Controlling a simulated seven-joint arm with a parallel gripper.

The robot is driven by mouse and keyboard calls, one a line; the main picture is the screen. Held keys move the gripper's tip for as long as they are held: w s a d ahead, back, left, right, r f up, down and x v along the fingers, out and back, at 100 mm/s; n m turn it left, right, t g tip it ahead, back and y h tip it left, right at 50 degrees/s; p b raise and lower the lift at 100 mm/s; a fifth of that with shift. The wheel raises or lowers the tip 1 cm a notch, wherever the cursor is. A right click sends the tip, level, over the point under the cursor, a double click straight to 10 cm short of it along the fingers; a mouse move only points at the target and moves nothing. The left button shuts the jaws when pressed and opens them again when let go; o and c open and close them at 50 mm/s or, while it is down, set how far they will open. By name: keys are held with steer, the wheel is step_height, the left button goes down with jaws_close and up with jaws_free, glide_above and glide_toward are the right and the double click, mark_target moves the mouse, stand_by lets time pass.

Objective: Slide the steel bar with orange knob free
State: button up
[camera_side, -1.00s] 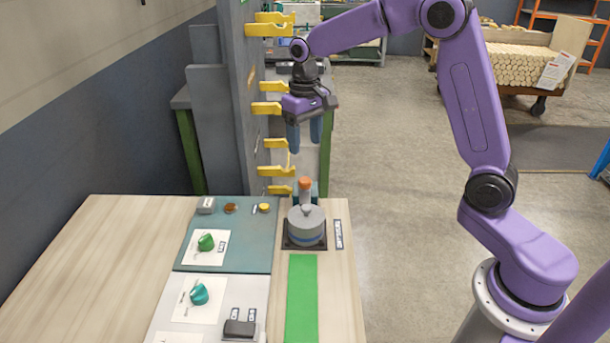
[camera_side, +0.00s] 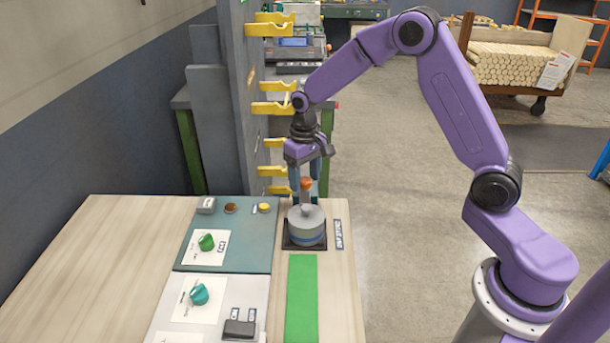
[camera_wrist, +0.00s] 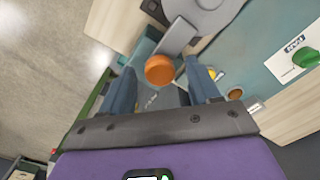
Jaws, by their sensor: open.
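The orange knob (camera_side: 306,184) tops the upright steel bar (camera_side: 305,200), which stands at a round grey unit (camera_side: 306,224) with a blue band on a dark square base. In the wrist view the orange knob (camera_wrist: 160,70) lies between my two blue fingers, with the flat grey bar (camera_wrist: 178,38) beyond it. My gripper (camera_side: 306,186) points down over the knob, with its fingers apart on either side. In the wrist view my gripper (camera_wrist: 163,82) is open, with gaps beside the knob. The bar's lower end is hidden.
A grey upright panel with yellow hooks (camera_side: 274,171) stands just behind and left of the gripper. A teal panel (camera_side: 240,255) with a green knob (camera_side: 206,242) lies left of the unit. A green strip (camera_side: 301,298) in front is bare.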

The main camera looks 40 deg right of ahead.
jaws_close()
steer(key=shift+w+d, duration=1.15)
steer(key=shift+d, duration=0.05)
jaws_free()
step_height(320, 180, up, 18)
steer(key=shift+f, duration=0.25)
